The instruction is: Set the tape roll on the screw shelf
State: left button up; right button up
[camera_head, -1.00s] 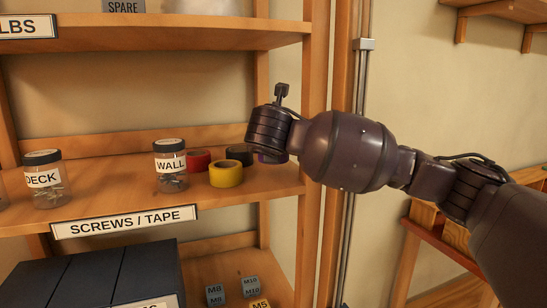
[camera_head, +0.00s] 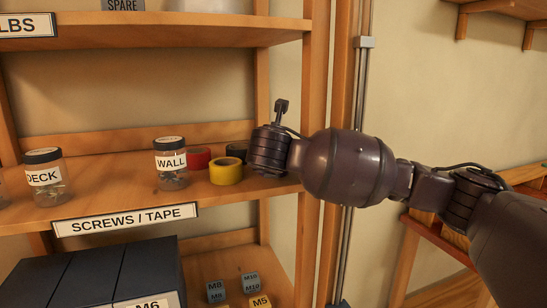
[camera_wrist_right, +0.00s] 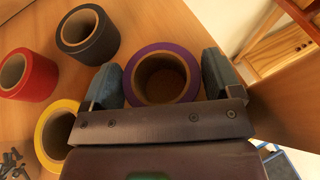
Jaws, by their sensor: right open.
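A purple tape roll (camera_wrist_right: 158,48) lies flat on the wooden shelf (camera_head: 105,192) labelled SCREWS / TAPE. My right gripper (camera_head: 268,152) is low over the right end of this shelf. In the right wrist view my right gripper (camera_wrist_right: 162,76) is open, with one finger on each side of the purple roll. I cannot tell whether the fingers touch it. In the head view the gripper hides the purple roll. My left gripper is not in view.
Yellow (camera_head: 226,173), red (camera_head: 199,159) and black (camera_head: 238,151) tape rolls lie just left of the gripper. Jars labelled WALL (camera_head: 170,165) and DECK (camera_head: 43,177) stand farther left. A wooden upright (camera_head: 312,120) bounds the shelf's right end. Another shelf is above.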

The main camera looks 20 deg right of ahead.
jog(key=shift+r, duration=0.1)
jog(key=shift+s+a+r, duration=0.1)
jog(key=shift+r, duration=0.05)
jog(key=b+v, duration=0.1)
jog(key=v, duration=1)
jog(key=shift+s, duration=0.35)
jog(key=shift+a+r, duration=0.1)
